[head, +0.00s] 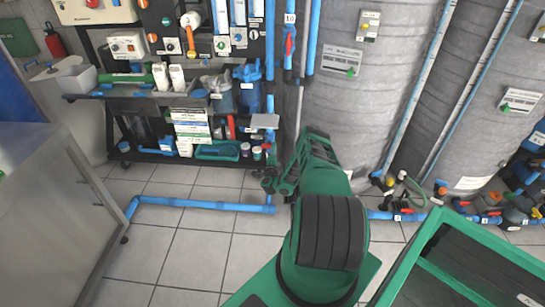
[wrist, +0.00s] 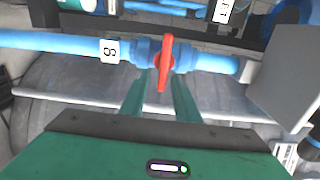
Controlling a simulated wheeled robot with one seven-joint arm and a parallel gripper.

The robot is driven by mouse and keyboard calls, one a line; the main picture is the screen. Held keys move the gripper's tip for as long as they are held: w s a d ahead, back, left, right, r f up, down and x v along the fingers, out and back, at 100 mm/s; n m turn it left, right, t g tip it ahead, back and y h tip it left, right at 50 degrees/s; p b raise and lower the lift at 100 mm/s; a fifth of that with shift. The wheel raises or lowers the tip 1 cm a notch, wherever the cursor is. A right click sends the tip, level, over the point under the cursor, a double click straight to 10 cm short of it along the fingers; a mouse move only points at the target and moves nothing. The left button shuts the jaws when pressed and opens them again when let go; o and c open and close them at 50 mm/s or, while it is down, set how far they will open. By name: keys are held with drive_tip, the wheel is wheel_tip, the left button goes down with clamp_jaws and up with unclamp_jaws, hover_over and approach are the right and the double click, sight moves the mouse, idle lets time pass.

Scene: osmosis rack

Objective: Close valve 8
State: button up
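In the wrist view, a red valve handle (wrist: 164,62) sits on a blue valve body in a blue pipe (wrist: 55,42). The handle lies across the pipe, its long end toward my gripper. A white tag (wrist: 110,51) left of it bears one sideways digit, perhaps 8 or 9. My gripper (wrist: 162,78) has its two green fingers apart, with the handle's lower end between them in the picture. I cannot tell whether they touch it. In the head view, my green arm hides much of this spot, and this valve cannot be made out.
A grey plate (wrist: 287,85) stands close right of the valve. The head view shows another red valve (head: 289,42) tagged 10, a rack shelf (head: 160,95) with bottles, large grey tanks (head: 355,100), a low blue pipe (head: 200,205) and a metal cabinet (head: 50,200). Tiled floor is open in front.

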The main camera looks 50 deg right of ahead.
drive_tip(key=v, duration=1)
drive_tip(key=shift+s, duration=0.2)
